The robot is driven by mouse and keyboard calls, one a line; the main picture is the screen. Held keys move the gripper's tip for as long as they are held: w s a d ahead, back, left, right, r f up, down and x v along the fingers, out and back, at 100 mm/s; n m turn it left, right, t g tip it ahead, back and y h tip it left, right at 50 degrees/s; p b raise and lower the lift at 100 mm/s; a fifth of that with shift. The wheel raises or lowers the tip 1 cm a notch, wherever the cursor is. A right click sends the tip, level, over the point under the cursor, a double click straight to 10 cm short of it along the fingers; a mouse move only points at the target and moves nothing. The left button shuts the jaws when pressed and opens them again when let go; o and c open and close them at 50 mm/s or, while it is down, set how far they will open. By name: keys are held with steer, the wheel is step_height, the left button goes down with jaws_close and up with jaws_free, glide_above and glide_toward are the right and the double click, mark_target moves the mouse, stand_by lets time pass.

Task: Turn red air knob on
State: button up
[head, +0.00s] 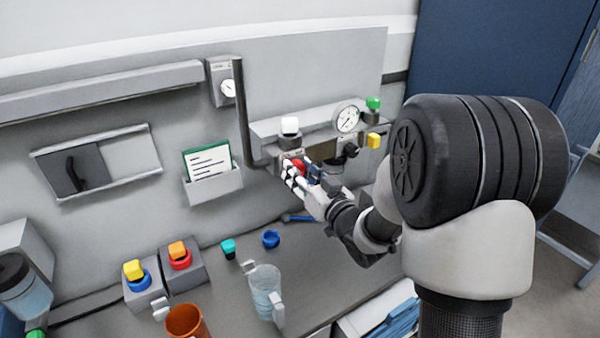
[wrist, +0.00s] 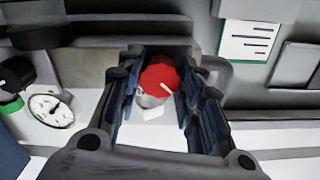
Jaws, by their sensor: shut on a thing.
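The red air knob (head: 298,167) is on the front of the grey unit on the back wall, below a white knob. My gripper (head: 296,174) is at the red knob, and its fingers partly hide it in the head view. In the wrist view the red knob (wrist: 161,79) sits between the two fingers of my gripper (wrist: 158,88), which are shut on it. The contact points of the fingertips are hard to see.
A pressure gauge (head: 347,119), a white knob (head: 290,126), a green knob (head: 373,103) and a yellow knob (head: 374,140) are close by. A dark vertical pipe (head: 243,115) stands left of the red knob. A clear jug (head: 264,287) and an orange cup (head: 186,322) stand on the bench below.

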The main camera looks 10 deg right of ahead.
steer(key=shift+m, duration=0.4)
steer(key=shift+r+m+p, duration=0.2)
steer(key=shift+m+p, duration=1.8)
steer(key=shift+m, duration=6.4)
steer(key=o, duration=1.1)
steer(key=shift+f, duration=0.1)
steer(key=shift+c, duration=0.2)
